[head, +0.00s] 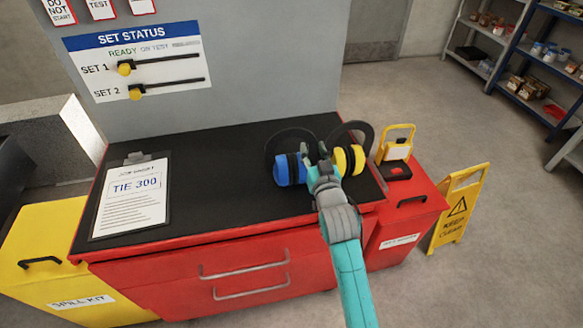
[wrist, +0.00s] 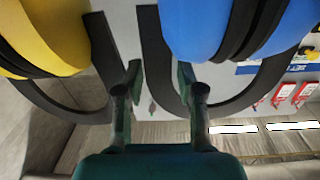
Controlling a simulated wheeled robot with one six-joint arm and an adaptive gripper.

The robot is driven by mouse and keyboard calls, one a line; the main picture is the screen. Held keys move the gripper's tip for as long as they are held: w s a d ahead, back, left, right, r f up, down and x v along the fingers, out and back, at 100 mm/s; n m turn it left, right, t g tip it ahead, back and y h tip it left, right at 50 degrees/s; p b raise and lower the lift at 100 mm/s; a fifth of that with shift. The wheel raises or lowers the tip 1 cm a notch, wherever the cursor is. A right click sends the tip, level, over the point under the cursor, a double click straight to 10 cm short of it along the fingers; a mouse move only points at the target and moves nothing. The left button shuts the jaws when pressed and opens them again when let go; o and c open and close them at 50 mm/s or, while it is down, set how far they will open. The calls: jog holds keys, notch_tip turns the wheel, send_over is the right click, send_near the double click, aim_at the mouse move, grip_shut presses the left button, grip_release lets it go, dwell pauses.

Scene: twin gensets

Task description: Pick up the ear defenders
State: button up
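Ear defenders with blue cups (head: 289,170) and a dark headband stand on the black cabinet top (head: 225,190), near its right end. Yellow ear cups (head: 349,159) with another dark headband are just to their right. My gripper (head: 318,160) is between the blue and yellow cups. In the wrist view, my gripper (wrist: 160,80) has its fingers apart, with part of the blue pair's dark band (wrist: 160,60) showing between them. The yellow cup (wrist: 45,38) is to the left and the blue cup (wrist: 225,25) to the right. I cannot tell whether the fingers touch the band.
A clipboard (head: 132,198) lies at the left of the top. A grey status panel (head: 240,60) rises behind. A red box (head: 408,205) with a yellow-framed item (head: 397,150) stands right, beside a yellow floor sign (head: 457,208). A yellow spill-kit bin (head: 45,230) is left.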

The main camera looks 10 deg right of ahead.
jog(key=shift+w, duration=0.5)
grip_shut()
jog(key=shift+r, duration=0.1)
